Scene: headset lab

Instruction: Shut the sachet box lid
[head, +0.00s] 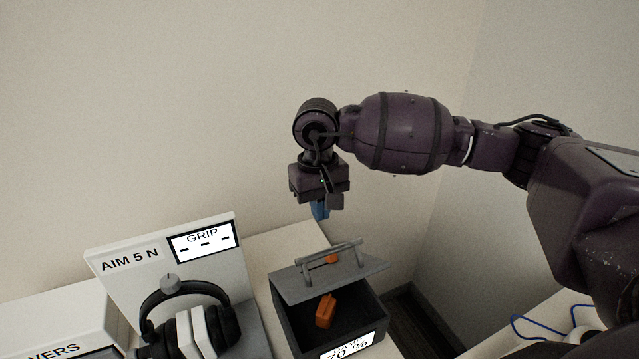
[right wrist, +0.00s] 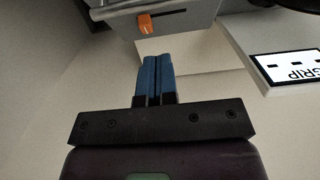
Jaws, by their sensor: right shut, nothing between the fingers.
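The sachet box (head: 372,310) is a dark grey box with a white label at its front. Its grey lid (head: 300,287) is raised at a slant over the back part, with a bar handle (head: 330,250) on top. The front of the box is uncovered, and an orange piece (head: 325,311) shows in the opening. My right gripper (head: 320,212) hangs above and behind the lid, pointing down, its blue fingers shut and empty, apart from the lid. In the right wrist view the fingers (right wrist: 156,62) are together below the lid (right wrist: 185,22) and its orange tab (right wrist: 145,24). My left gripper is not in view.
A stand with a GRIP display (head: 203,240) and dark headphones (head: 190,290) is left of the box. A white box (head: 60,320) is at the far left. A blue cable (head: 540,325) lies at the lower right.

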